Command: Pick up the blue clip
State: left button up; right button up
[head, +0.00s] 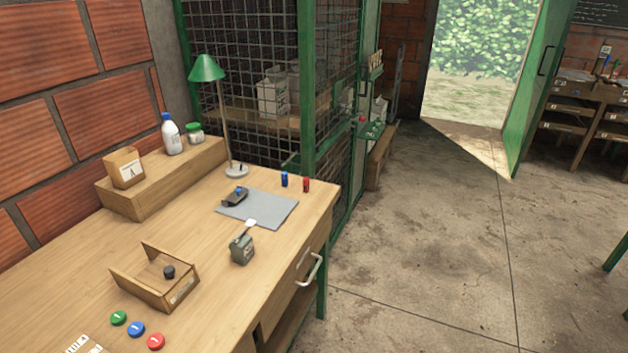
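A small upright blue object (284,179), which looks like the blue clip, stands near the far right corner of the wooden desk (215,290). A similar small red object (306,184) stands just to its right, apart from it. The blue one is beyond the back edge of a grey mat (270,210) and nothing covers it. They are too small to make out details. Neither of my grippers is in view.
On the desk are a green lamp (206,68), a dark device (235,196) on the mat, a small grey box (242,249), an open wooden tray (180,290) and green, blue and red discs (136,329). A mesh cage stands behind. Floor (430,260) to the right is clear.

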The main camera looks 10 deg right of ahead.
aim_at(284, 175)
jog(key=i+l+u, duration=0.15)
jog(key=i+l, duration=0.15)
jog(key=i+l+u, duration=0.15)
jog(key=l, duration=0.25)
jog(key=i+l+u, duration=0.15)
jog(key=i+l, duration=0.15)
jog(key=l, duration=0.1)
